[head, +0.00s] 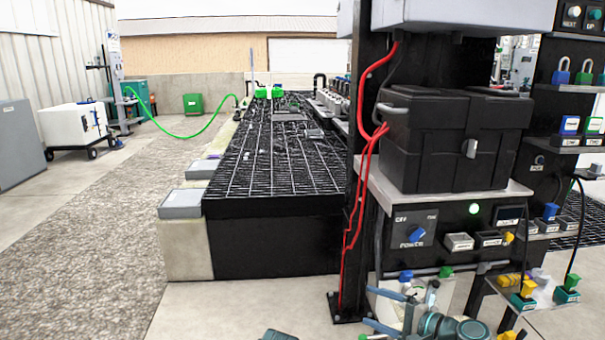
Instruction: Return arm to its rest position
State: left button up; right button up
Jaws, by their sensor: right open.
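My right gripper (372,307) is low in the head view, right of centre, in front of the black post and the lower shelf area. Its two blue-grey fingers are spread apart and point left, with nothing clearly held between them. My right wrist, dark with teal parts, shows behind the fingers at the bottom edge. My left gripper is not in view.
A black tote (455,138) sits on a shelf above a panel with a blue power knob (416,235) and a lit green lamp. A black post (352,245) with red cables stands close. Long black grating (275,150) stretches away. Open gravel (95,255) lies left.

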jog(key=s+a+f+n+g+h+p, duration=0.2)
jog(key=s+a+f+n+g, duration=0.15)
jog(key=a, duration=0.25)
jog(key=s+a+f+n+g+h+p, duration=0.1)
jog(key=s+a+f+n+g+p, duration=0.1)
jog(key=s+a+f+n+g, duration=0.25)
jog(key=s+a+r+n+g+h+p, duration=0.1)
jog(key=s+a+n+g+h+p, duration=0.15)
jog(key=s+n+h+p, duration=0.45)
pick_arm(q)
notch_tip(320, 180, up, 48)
jog(key=p, duration=3.5)
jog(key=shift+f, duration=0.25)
pick_arm(e)
notch_tip(320, 180, up, 37)
jog(key=n+h, duration=0.1)
jog(key=h, duration=0.1)
jog(key=shift+d+r+n, duration=0.15)
jog(key=shift+d+n, duration=0.05)
jog(key=shift+n, duration=0.2)
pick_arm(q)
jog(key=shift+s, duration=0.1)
pick_arm(e)
jog(key=shift+g, duration=0.25)
